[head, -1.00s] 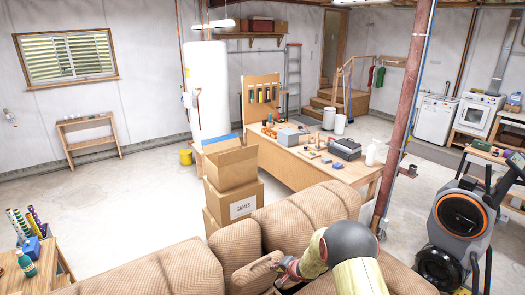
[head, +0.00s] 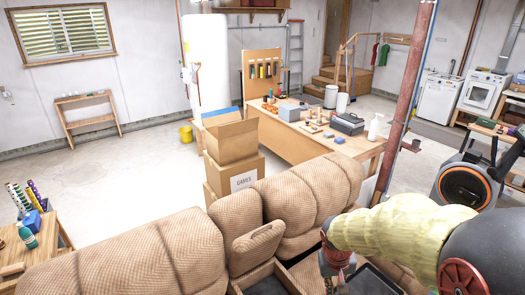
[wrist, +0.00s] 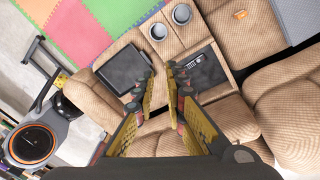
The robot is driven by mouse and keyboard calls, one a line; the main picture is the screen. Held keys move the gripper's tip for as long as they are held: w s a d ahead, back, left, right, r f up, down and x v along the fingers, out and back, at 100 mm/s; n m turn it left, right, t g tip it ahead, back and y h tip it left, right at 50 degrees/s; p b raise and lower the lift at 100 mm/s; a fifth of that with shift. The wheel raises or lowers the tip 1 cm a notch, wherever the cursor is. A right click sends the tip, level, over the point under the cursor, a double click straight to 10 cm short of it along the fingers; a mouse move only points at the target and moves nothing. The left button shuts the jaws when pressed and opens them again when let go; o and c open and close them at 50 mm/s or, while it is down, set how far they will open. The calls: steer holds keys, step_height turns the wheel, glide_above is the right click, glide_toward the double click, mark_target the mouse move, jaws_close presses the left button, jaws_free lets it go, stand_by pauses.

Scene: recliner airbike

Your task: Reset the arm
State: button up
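My gripper (head: 338,283) hangs low over the sofa (head: 160,255) at the bottom right of the head view, at the end of my yellow-sleeved arm. Its fingertips are partly cut off there. In the wrist view my gripper (wrist: 160,68) has two yellow-padded fingers with a clear gap between the tips and nothing held. Beneath them is the sofa's console, with a dark flat item (wrist: 122,68) to the left and a dark compartment holding a remote (wrist: 192,61) to the right.
Cup holders (wrist: 158,31) are in the console. Stacked boxes (head: 232,160) and a workbench (head: 310,145) stand behind the sofa. An exercise bike (head: 467,185) and a red post (head: 408,100) are at the right. Floor at the left is open.

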steer(key=s+a+r+t+b, duration=0.1)
steer(key=s+r+t+b, duration=0.1)
steer(key=s+b, duration=0.5)
steer(key=s+a+r+t+y+b, duration=0.1)
steer(key=s+r+t+b, duration=0.1)
steer(key=s+b, duration=0.5)
steer(key=s+r, duration=0.1)
steer(key=s, duration=0.3)
steer(key=shift+s+a+y, duration=0.2)
steer(key=shift+s+y, duration=0.1)
steer(key=shift+s, duration=0.05)
steer(key=shift+w+r, duration=0.1)
steer(key=shift+r, duration=0.05)
